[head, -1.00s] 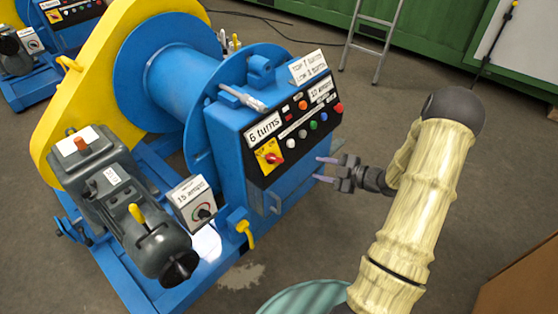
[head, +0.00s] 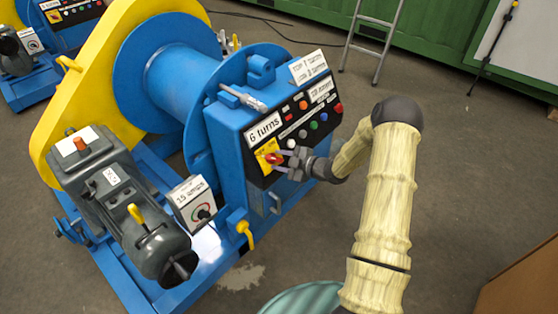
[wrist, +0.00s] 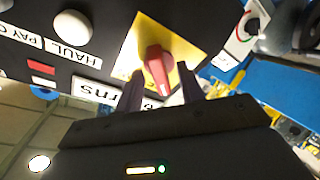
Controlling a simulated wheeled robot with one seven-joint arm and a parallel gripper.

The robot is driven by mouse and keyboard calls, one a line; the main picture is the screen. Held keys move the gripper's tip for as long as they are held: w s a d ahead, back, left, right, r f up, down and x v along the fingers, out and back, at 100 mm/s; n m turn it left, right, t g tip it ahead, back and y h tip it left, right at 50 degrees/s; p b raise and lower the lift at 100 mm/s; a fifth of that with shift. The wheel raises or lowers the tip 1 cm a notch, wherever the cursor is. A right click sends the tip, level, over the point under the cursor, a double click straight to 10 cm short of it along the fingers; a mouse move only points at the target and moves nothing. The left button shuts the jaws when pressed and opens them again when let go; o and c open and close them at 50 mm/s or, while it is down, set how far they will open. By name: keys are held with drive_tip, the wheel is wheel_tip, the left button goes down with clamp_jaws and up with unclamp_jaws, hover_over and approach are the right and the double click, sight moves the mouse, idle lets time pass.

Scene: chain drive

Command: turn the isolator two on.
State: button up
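The isolator is a red rotary handle (head: 271,158) on a yellow square plate (head: 263,148), low on the left of the black control panel. In the wrist view the red handle (wrist: 157,70) stands on its yellow plate (wrist: 150,36) in the upper middle. My gripper (head: 281,160) is at the handle, coming from the right. In the wrist view my gripper (wrist: 160,85) has its fingers open, one on each side of the handle, with narrow gaps. I cannot tell whether either finger touches it. I cannot read a number for this isolator.
The panel has several round buttons, such as a white one (wrist: 73,25), and a "6 turns" label (head: 264,128) above the isolator. A box with a dial (head: 202,212) is to the lower left. A yellow hooked lever (head: 245,232) sticks out below.

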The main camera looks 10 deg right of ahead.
drive_tip(key=shift+w+a+f, duration=0.15)
drive_tip(key=shift+w+a, duration=0.1)
drive_tip(key=shift+w, duration=0.05)
clamp_jaws()
